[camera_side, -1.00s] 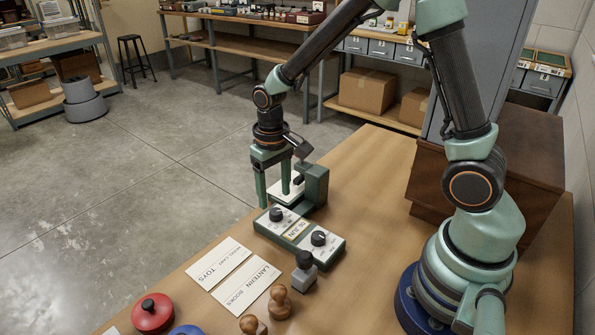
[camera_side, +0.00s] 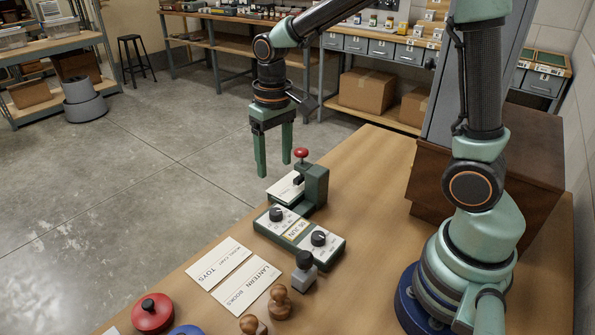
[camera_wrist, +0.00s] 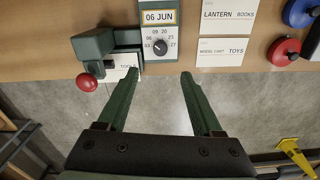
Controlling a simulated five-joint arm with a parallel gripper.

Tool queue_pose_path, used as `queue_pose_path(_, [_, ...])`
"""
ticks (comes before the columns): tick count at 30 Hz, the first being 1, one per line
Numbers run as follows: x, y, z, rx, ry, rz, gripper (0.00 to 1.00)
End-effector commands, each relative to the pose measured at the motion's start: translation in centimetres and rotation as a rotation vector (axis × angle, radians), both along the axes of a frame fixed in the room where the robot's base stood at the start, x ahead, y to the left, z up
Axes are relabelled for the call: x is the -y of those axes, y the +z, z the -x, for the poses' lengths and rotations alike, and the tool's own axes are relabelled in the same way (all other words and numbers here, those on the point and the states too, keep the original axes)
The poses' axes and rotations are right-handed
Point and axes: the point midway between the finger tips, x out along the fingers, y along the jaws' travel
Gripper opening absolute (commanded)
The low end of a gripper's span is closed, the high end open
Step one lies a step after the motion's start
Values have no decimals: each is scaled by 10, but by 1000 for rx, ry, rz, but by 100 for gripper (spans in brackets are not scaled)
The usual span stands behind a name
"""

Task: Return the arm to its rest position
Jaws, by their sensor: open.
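My gripper (camera_side: 274,170) is open and empty, with its two green fingers pointing down. In the side view it hangs in the air above and behind the dark green press (camera_side: 316,185) with the red knob (camera_side: 301,153). A white card (camera_side: 284,188) lies at the press. In the wrist view the open fingers (camera_wrist: 158,76) frame bare concrete floor past the table edge, and the press (camera_wrist: 92,45) and its red knob (camera_wrist: 86,82) are at the upper left. One fingertip overlaps the white card in that view; I see no grip on it.
A dial unit (camera_side: 300,233) reading 06 JUN stands beside the press. White cards marked TOYS (camera_side: 218,262) and LANTERN BOOKS (camera_side: 246,287), wooden-handled stamps (camera_side: 279,302), a black-knobbed stamp (camera_side: 304,272) and a red round tin (camera_side: 152,313) are on the table (camera_side: 375,190). A brown cabinet (camera_side: 530,155) stands at right.

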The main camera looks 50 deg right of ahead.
Motion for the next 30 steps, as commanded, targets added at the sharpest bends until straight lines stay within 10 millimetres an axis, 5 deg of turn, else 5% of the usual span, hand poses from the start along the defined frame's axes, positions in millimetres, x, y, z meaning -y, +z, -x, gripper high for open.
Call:
queue_pose_path(13, [14, 72, 57, 287, 76, 7, 67])
queue_pose_path(21, [19, 85, 88, 431, 116, 28, 67])
queue_pose_path(30, [20, 86, 96, 469, 128, 36, 67])
